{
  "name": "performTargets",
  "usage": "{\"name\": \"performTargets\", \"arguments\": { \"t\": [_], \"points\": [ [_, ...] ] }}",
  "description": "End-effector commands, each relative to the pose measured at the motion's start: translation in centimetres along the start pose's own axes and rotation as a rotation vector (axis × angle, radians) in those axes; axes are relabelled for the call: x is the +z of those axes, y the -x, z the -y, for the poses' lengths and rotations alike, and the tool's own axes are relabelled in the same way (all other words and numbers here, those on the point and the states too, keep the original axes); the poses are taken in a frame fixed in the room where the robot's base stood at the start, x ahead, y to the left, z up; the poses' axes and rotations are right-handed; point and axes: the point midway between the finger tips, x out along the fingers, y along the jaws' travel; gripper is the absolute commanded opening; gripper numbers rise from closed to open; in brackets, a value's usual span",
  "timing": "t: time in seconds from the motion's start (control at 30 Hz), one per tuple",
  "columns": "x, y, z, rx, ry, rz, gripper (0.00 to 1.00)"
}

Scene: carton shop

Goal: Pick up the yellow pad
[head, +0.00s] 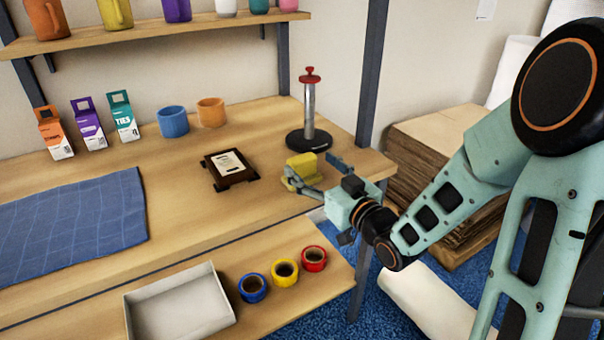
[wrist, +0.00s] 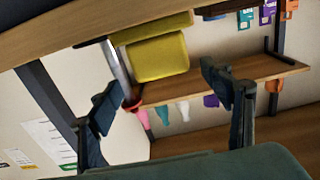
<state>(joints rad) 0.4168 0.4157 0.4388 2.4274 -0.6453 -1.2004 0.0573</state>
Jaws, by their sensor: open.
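The yellow pad (head: 302,166) is at the right end of the wooden table, in front of the stand with the red top. In the wrist view the yellow pad (wrist: 157,58) shows as two yellow blocky parts, one above the other, ahead of the fingers. My gripper (head: 321,175) is open and empty, right beside the pad on its near right side. In the wrist view my gripper (wrist: 162,96) has its two dark fingers wide apart, with the pad beyond them. The head view hides part of the pad's lower side behind a finger.
A stand with a red knob and black base (head: 309,139) is close behind the pad. A dark framed plaque (head: 230,169) lies to the left. A dark post (head: 371,75) rises behind on the right. A lower shelf holds a white tray (head: 180,308) and several tape rolls.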

Motion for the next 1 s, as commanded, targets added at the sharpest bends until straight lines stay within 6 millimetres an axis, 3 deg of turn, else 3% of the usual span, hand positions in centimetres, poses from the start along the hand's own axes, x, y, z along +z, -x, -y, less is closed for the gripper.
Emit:
{"name": "performTargets", "arguments": {
  "t": [0.23,0.53,0.93,1.0],
  "points": [
    [0.3,-3.6,0.4,-0.001,-0.001,-0.001,0.72],
    [0.3,-4.1,0.4,0.0,0.0,0.0,0.72],
    [0.3,-4.1,0.3,0.0,0.0,0.0,0.29],
    [0.3,-4.1,0.3,0.0,0.0,-0.001,0.27]
  ]
}}
